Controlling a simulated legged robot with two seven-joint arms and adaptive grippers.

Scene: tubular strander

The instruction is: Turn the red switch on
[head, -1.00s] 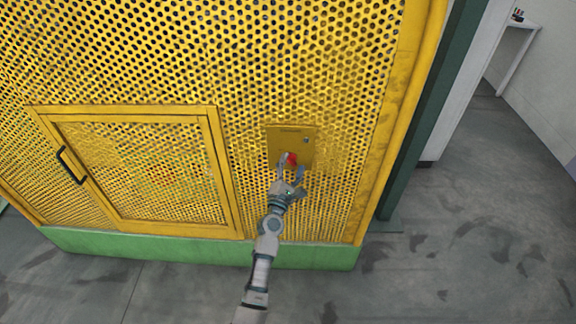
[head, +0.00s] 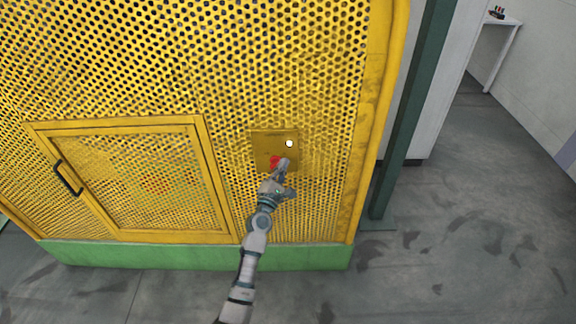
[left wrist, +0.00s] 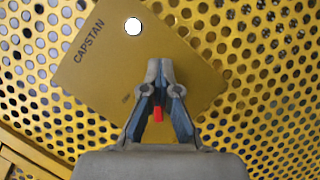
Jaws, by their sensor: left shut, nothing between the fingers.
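The red switch (head: 274,161) is on a yellow plate (head: 262,140) fixed to the perforated yellow panel. The plate reads "CAPSTAN" in the left wrist view (left wrist: 95,75). A small round lamp (head: 289,143) near the plate's upper right is bright white; it also shows in the left wrist view (left wrist: 133,26). My left gripper (head: 284,162) is shut and empty, just right of the switch in the head view. In the left wrist view its fingertips (left wrist: 160,66) meet in front of the plate, and part of the red switch (left wrist: 158,114) shows between the fingers. My right gripper is not in view.
A framed mesh door (head: 130,125) with a black handle (head: 68,178) is to the left. A green base (head: 190,255) runs below the panel. A dark green post (head: 410,120) stands to the right. Grey floor (head: 470,240) is open at the right.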

